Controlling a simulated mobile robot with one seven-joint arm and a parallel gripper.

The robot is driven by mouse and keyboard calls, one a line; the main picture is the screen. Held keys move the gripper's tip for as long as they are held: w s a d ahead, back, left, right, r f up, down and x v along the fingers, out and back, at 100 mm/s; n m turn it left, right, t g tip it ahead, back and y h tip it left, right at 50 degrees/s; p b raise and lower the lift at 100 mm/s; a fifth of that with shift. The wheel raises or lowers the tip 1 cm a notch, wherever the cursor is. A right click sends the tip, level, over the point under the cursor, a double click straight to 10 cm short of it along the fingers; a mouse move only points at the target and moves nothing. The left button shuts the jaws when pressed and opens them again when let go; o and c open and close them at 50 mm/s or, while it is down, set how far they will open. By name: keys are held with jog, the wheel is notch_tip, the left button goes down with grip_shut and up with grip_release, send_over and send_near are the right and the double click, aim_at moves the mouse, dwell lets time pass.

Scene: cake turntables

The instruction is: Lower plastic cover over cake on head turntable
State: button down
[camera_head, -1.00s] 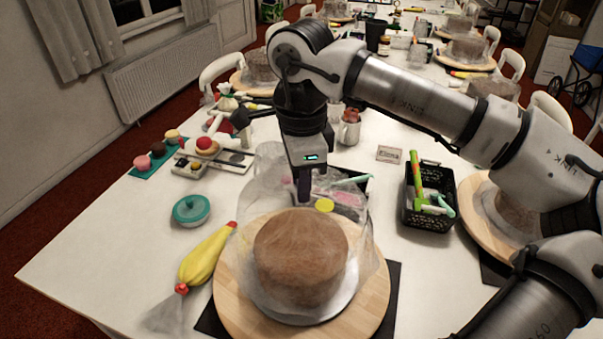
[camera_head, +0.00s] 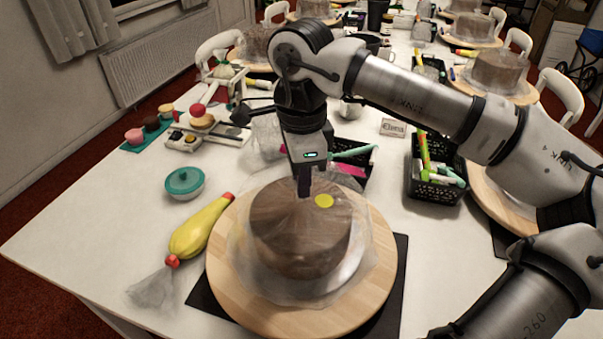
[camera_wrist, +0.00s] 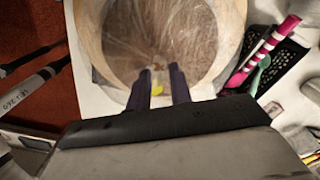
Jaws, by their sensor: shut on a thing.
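The brown round cake (camera_head: 298,245) stands on the wooden turntable (camera_head: 232,292) at the front of the table. The clear plastic cover (camera_head: 362,250) is draped over the cake, its loose skirt spreading around the cake's sides above the board. A yellow round tab (camera_head: 324,201) shows on the film near the cake's back edge. My gripper (camera_head: 304,192) points down at the cake's back edge and is shut on the cover. In the wrist view my gripper (camera_wrist: 160,82) sits at the near rim of the film-covered cake (camera_wrist: 165,35). Whether the skirt touches the board all round is unclear.
A black basket (camera_head: 433,188) of tools stands to the right. Another dark tray (camera_head: 352,178) is just behind the cake. A black mat (camera_head: 395,280) lies under the turntable.

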jog(key=shift+f+b, duration=0.5)
jog(key=shift+f, duration=0.15)
dwell(0.4)
jog(key=c, duration=1.2)
grip_release()
jog(key=shift+r+p, duration=2.3)
jog(key=shift+r, duration=1.25)
